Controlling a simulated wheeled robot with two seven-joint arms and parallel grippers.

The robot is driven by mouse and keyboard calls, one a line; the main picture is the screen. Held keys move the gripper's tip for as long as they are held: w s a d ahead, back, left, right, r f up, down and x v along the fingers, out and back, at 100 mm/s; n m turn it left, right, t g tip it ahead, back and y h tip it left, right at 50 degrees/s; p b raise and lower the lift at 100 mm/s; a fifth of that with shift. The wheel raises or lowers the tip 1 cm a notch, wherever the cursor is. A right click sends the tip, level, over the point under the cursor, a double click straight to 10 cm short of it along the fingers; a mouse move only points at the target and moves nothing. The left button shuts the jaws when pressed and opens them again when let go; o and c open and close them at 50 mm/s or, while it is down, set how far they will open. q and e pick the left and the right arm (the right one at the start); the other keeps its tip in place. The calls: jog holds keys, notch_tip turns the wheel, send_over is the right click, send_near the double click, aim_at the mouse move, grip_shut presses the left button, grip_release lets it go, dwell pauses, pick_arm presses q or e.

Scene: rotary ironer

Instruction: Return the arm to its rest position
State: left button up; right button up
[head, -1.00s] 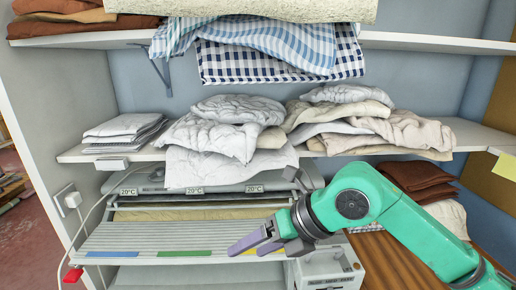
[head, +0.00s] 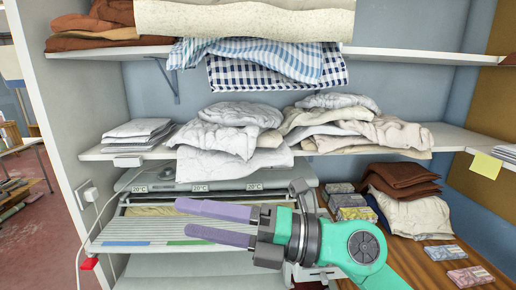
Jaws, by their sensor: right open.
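My right arm is teal and comes in from the lower right. Its gripper (head: 222,222) has two purple fingers pointing left, spread apart with nothing between them. It is in front of the rotary ironer (head: 150,230), overlapping the right part of its slatted feed board. The ironer stands below the middle shelf and carries several "20°C" labels on its top. The wrist and forearm hide part of the ironer's right end. My left gripper is not in view.
The middle shelf (head: 460,137) holds folded white and cream linens (head: 225,135). Checked cloths (head: 275,70) hang from the upper shelf. Brown and cream cloths (head: 403,190) and small patterned packs (head: 470,276) lie on the wooden surface at right.

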jog(key=w+d+r+m+t+h, duration=0.2)
jog(key=w+d+m+t, duration=0.35)
jog(key=m+t, duration=0.4)
jog(key=w+d+r+m+t+h, duration=0.15)
jog(key=w+d+m+t, duration=0.25)
jog(key=d+m+t, duration=0.5)
jog(key=w+d+f+m+g+h, duration=0.2)
jog(key=d+f+m+h, duration=0.45)
jog(key=f, duration=0.25)
jog(key=w+d+f+m+g+h, duration=0.2)
jog(key=d+f+m+h, duration=0.3)
jog(key=f+m+h, duration=0.4)
jog(key=s+d+f+m+g, duration=0.15)
jog(key=s+f+g, duration=0.25)
jog(key=f, duration=0.5)
jog(key=s+d+f+m+g, duration=0.1)
jog(key=s+d+f+g, duration=0.25)
jog(key=f, duration=0.45)
jog(key=s+f+g, duration=0.6)
jog(key=s+f, duration=0.4)
jog(key=s, duration=0.4)
notch_tip(320, 180, down, 23)
jog(key=s+g, duration=0.1)
jog(key=s, duration=0.1)
jog(key=s+d+f+g, duration=0.1)
jog(key=s+d+f, duration=0.1)
jog(key=s+f, duration=1.2)
jog(key=shift+s+d+f, duration=0.15)
jog(key=shift+s+d, duration=0.25)
jog(key=shift+s, duration=0.8)
